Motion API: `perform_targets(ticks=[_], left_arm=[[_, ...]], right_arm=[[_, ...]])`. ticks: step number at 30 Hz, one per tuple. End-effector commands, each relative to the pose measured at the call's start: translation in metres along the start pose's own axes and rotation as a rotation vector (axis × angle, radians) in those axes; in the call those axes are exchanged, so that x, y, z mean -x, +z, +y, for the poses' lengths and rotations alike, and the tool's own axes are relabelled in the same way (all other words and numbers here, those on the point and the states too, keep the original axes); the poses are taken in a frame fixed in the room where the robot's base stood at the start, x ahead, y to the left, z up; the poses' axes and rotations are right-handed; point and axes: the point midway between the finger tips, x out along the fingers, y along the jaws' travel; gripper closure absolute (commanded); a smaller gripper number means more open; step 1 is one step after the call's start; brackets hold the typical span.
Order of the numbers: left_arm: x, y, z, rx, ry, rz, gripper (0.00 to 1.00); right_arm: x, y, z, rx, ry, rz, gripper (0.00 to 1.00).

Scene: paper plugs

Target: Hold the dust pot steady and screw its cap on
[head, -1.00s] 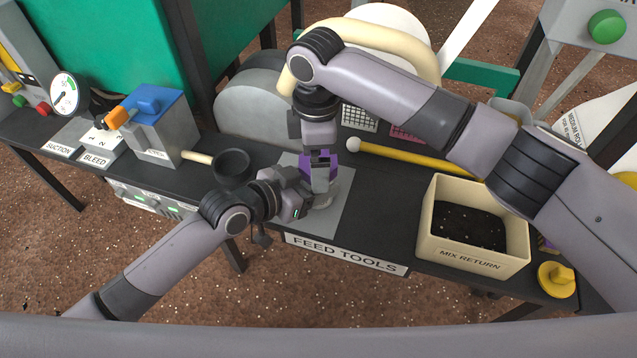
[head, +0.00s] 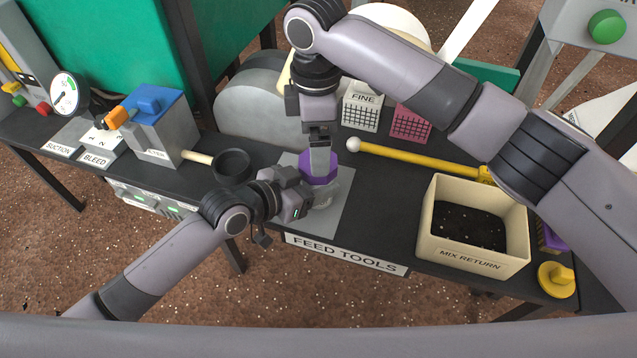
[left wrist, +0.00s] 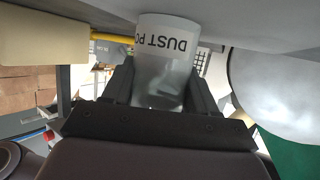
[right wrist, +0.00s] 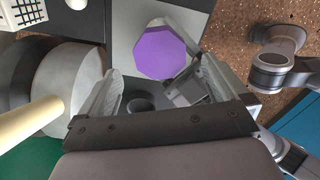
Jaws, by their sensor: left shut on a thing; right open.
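The dust pot (left wrist: 168,62), a pale cylinder with dark lettering, is between the fingers of my left gripper (left wrist: 160,88), which is shut on it. In the head view the pot (head: 326,196) stands over a grey mat (head: 340,220), partly hidden by that gripper (head: 304,198). The purple eight-sided cap (head: 314,176) sits on top of the pot; how far it is screwed down cannot be told. My right gripper (right wrist: 160,84) is open, above the cap.
A cream mix return box (head: 430,230) stands to the right. A yellow rod with a white ball end (head: 410,158) lies behind. White and pink baskets (head: 410,122) stand at the back. A dark round cup (head: 232,164) is left of the pot.

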Motion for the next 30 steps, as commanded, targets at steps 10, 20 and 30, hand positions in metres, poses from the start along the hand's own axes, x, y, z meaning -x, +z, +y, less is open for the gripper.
perform_targets(ticks=[10, 20, 30], left_arm=[[0.0, 0.002, 0.0, 0.002, 0.0, -0.005, 1.0], [0.0, 0.002, 0.0, 0.002, 0.0, -0.005, 1.0], [0.0, 0.002, 0.0, 0.001, 0.0, -0.005, 1.0]], right_arm=[[0.038, -0.001, 0.001, 0.0, 0.003, 0.002, 0.0], [0.104, 0.0, 0.0, 0.0, 0.003, 0.0, 0.0], [0.121, 0.0, 0.0, 0.0, 0.0, -0.001, 0.0]])
